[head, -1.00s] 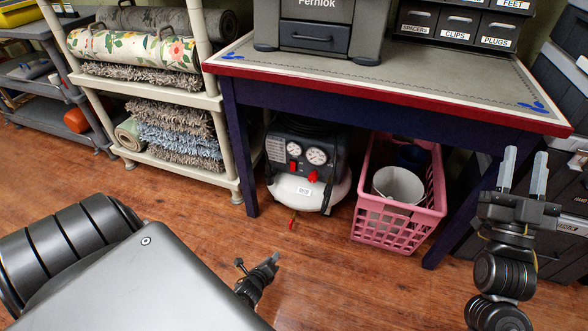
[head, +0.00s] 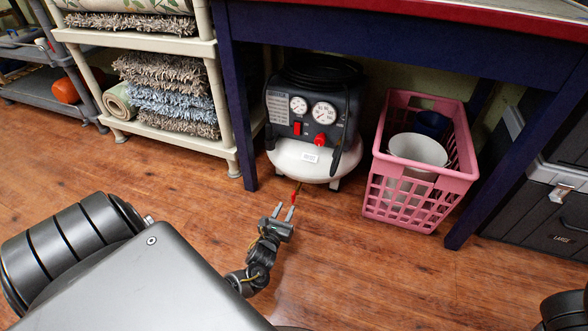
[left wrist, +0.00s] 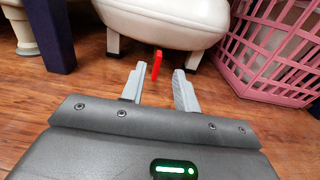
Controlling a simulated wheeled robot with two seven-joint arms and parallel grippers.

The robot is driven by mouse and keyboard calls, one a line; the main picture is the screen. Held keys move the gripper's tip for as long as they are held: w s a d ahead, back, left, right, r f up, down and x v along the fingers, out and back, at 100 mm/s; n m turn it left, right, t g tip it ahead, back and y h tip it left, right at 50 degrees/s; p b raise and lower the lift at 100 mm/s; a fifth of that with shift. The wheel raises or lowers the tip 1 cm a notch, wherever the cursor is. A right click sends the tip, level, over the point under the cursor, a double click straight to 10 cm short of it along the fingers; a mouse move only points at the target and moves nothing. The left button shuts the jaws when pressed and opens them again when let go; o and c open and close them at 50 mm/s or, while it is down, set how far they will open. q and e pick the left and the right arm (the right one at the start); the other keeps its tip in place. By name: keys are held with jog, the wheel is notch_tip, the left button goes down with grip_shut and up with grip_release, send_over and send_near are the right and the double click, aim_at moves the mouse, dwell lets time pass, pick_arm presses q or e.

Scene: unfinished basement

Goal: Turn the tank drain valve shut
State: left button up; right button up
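The air compressor (head: 312,115) stands on the floor under the table, with a white tank (head: 300,160), two gauges and red knobs. The small red drain valve handle (head: 295,194) hangs below the tank's front. In the left wrist view the red handle (left wrist: 157,64) shows just beyond and between my fingertips, under the white tank (left wrist: 165,20). My left gripper (head: 283,211) is open, low near the floor, its fingers pointing at the handle and apart from it in the left wrist view (left wrist: 158,84). My right gripper is out of view.
A pink basket (head: 400,205) holding a white bucket (head: 418,150) stands right of the compressor. A dark blue table leg (head: 238,120) and a cream shelf (head: 170,55) with rolled and folded rugs are on the left. The wooden floor in front is clear.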

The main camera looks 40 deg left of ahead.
aim_at(293, 193)
pick_arm(q)
jog(key=b+x, duration=0.4)
jog(key=x, duration=0.4)
jog(key=shift+w+f, duration=0.15)
jog(key=shift+w+a+b, duration=0.2)
jog(key=shift+w+b, duration=0.15)
jog(key=shift+d, duration=0.1)
grip_shut()
